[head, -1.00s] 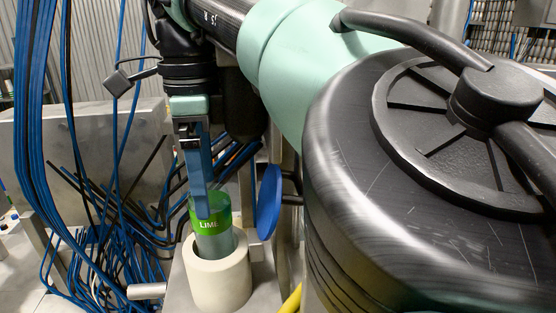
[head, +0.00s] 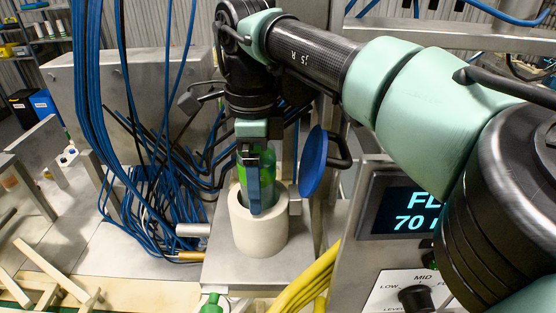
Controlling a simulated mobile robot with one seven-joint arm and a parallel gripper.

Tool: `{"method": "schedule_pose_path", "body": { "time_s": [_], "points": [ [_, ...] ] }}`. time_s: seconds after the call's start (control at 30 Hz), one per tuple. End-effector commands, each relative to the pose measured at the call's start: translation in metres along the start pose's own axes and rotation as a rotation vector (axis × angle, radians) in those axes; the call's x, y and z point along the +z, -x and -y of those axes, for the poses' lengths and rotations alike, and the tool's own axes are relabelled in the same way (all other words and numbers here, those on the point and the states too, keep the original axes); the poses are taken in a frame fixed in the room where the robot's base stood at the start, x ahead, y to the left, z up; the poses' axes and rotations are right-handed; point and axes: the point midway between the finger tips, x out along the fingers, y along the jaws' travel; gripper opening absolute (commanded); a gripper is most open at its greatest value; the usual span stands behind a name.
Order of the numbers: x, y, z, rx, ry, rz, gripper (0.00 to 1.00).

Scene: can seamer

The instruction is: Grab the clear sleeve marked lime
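The clear sleeve with a bright green band (head: 268,172) stands upright in a thick cream-coloured round holder (head: 258,237). Its lower part is hidden inside the holder, and the LIME lettering is hidden behind a finger now. My gripper (head: 254,195) points down at the sleeve from above. One blue finger lies across the sleeve's near side and reaches down to about the holder's rim. The other finger is hidden behind it, so whether the fingers are closed on the sleeve does not show.
A blue disc on a black handle (head: 313,161) stands just right of the holder. Yellow hoses (head: 308,283) and a display panel (head: 402,207) are further right. Loose blue cables (head: 130,205) hang and lie to the left. A metal box wall (head: 90,105) stands behind.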

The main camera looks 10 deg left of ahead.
Motion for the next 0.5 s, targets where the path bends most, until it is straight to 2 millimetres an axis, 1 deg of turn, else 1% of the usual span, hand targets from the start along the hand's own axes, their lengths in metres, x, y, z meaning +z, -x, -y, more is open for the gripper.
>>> {"method": "schedule_pose_path", "body": {
  "time_s": [0.03,0.07,0.1,0.27,0.4,0.5],
  "points": [
    [0.0000,0.0000,0.0000,0.000,0.000,0.000,0.96],
    [0.0000,0.0000,0.0000,0.000,0.000,0.000,0.91],
    [0.0000,0.0001,0.0000,0.000,0.000,0.000,0.84],
    [0.0000,0.0003,0.0000,0.000,0.000,0.000,0.55],
    [0.0000,0.0004,0.0000,0.000,0.000,0.000,0.30],
    [0.0001,0.0005,0.0001,0.000,0.000,0.000,0.15]
  ]
}}
